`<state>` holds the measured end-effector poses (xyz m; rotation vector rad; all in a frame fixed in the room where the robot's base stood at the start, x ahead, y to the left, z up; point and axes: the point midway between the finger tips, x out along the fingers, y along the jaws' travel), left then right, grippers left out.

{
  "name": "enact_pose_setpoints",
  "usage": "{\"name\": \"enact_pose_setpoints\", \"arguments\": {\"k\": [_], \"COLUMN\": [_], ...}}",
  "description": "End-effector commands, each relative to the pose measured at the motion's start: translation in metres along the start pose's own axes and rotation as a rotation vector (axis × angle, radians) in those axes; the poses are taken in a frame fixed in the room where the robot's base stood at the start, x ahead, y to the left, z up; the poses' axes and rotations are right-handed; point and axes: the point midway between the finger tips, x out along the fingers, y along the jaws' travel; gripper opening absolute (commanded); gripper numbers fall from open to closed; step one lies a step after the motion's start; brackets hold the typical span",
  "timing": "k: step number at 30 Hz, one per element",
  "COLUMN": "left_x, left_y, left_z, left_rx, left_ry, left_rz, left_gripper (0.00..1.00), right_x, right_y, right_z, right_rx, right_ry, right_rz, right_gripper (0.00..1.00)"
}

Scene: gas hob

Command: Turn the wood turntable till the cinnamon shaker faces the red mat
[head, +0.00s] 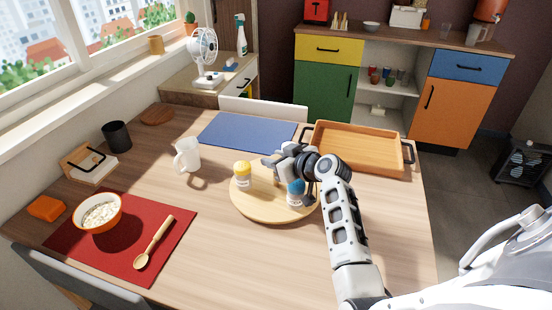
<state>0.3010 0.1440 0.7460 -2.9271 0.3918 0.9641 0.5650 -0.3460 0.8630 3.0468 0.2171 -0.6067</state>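The round wood turntable (262,208) lies on the table, right of the middle. A yellow-topped shaker (242,174) stands on its left part and a blue shaker (295,192) on its right part, partly behind my arm. Which shaker holds cinnamon cannot be read. The red mat (183,215) lies at the front left of the table. My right gripper (273,162) is over the far part of the turntable, between the shakers in the picture. The wrist hides part of the turntable, and the finger gap and any contact are unclear. My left gripper is not in view.
A bowl (99,212) and wooden spoon (153,243) rest on the red mat. A blue mat (247,131) and a wooden tray (358,146) lie behind. Bare table separates the red mat and turntable.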

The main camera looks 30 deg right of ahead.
Motion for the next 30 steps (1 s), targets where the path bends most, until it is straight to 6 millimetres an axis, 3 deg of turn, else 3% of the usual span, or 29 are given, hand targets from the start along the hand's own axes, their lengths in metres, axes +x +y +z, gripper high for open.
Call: {"name": "enact_pose_setpoints", "arguments": {"k": [1,3,15,30], "left_x": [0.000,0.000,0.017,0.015], "left_y": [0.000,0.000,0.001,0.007], "left_z": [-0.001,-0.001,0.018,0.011], "left_rx": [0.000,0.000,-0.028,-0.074], "left_ry": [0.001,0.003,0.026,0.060], "left_rz": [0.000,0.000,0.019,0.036], "left_gripper": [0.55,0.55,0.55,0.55], "right_x": [0.000,0.000,0.002,0.000], "right_y": [0.000,0.000,0.003,0.000], "right_z": [0.000,0.000,0.006,-0.001], "right_rx": [0.000,0.000,-0.076,-0.109], "right_ry": [0.000,0.000,0.001,0.001], "right_rz": [0.000,0.000,-0.156,-0.260], "right_gripper": [0.14,0.00,0.00,0.00]}}
